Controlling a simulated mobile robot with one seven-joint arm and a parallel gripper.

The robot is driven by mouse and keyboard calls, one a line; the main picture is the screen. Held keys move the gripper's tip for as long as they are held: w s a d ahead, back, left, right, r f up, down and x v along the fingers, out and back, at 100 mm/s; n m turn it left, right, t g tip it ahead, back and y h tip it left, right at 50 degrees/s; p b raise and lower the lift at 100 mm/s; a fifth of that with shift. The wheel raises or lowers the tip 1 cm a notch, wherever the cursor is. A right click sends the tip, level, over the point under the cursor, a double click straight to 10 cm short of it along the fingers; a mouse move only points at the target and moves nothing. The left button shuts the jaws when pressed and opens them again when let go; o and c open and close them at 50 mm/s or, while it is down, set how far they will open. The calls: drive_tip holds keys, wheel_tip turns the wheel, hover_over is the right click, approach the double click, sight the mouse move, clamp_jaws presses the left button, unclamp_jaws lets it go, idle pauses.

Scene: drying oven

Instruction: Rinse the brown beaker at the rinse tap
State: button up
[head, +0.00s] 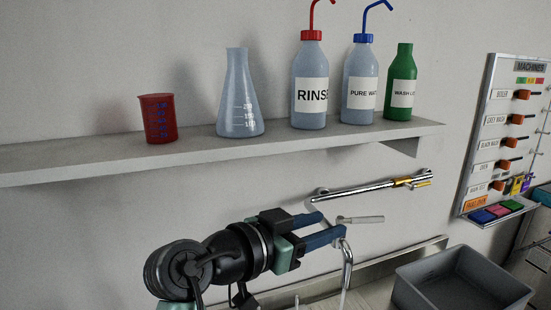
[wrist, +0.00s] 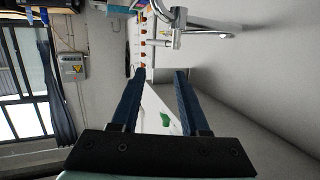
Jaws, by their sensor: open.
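My gripper (head: 331,224) is in front of the wall below the shelf, its two blue fingers apart. In the wrist view my gripper (wrist: 160,74) has nothing held between its fingers. The tap, with a lever (head: 360,219) and a curved spout (head: 347,264), is right at the fingertips in the head view; I cannot tell whether they touch. A chrome tap (wrist: 180,38) shows beyond the fingers in the wrist view. A thin pale streak below the spout may be water. A red beaker (head: 158,121) with blue markings stands upright on the shelf; no clearly brown beaker is visible.
The shelf (head: 80,168) also holds a flask (head: 240,100), a RINSE bottle (head: 309,85), a PURE WATER bottle (head: 360,85) and a green bottle (head: 401,85). A grey bin (head: 462,286) stands lower right. A MACHINES board (head: 503,135) hangs at right.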

wheel_tip(320, 180, up, 9)
drive_tip(key=a+n+t+y, duration=0.2)
drive_tip(key=n+t+y, duration=0.15)
drive_tip(key=t, duration=0.25)
drive_tip(key=s+a+r+n+t+y, duration=0.1)
drive_tip(key=s+r+n+t+y, duration=0.1)
drive_tip(key=s+r, duration=0.4)
drive_tip(key=s+a+r+n+t+y+p, duration=0.1)
drive_tip(key=s+a+r+n+t+y, duration=0.1)
drive_tip(key=s+r+t, duration=0.3)
drive_tip(key=s+a+r+n+t+y, duration=0.2)
drive_tip(key=s+r+n+t+y, duration=0.1)
drive_tip(key=s+r, duration=0.4)
wheel_tip(320, 180, up, 2)
drive_tip(key=shift+t+y, duration=0.6)
drive_tip(key=shift+y, duration=0.25)
